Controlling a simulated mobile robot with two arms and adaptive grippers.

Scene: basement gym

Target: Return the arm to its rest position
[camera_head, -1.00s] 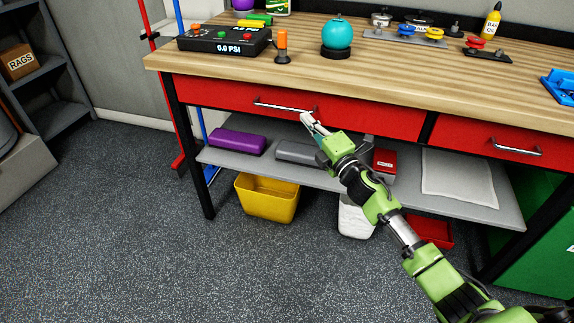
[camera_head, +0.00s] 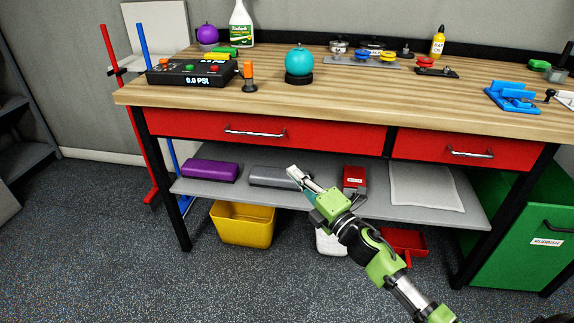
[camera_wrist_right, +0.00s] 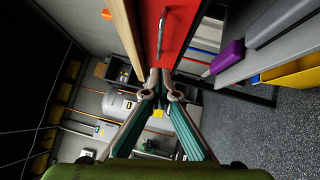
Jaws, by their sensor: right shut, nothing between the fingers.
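My right arm (camera_head: 385,268) is green and black and reaches in from the lower right in the head view. Its gripper (camera_head: 293,172) is shut and empty, in front of the lower shelf and below the left red drawer. In the right wrist view the fingertips (camera_wrist_right: 161,74) meet with nothing between them. The left red drawer (camera_head: 330,134) is closed, and its handle (camera_head: 255,133) is apart from the gripper. My left gripper is not in view.
The wooden workbench (camera_head: 350,98) holds a teal ball (camera_head: 299,61) and a gauge box (camera_head: 190,73). The lower shelf (camera_head: 330,201) holds a purple case (camera_head: 210,170) and a grey case (camera_head: 272,177). A yellow bin (camera_head: 243,224) and a green bin (camera_head: 520,235) stand on the floor. Open floor lies in front.

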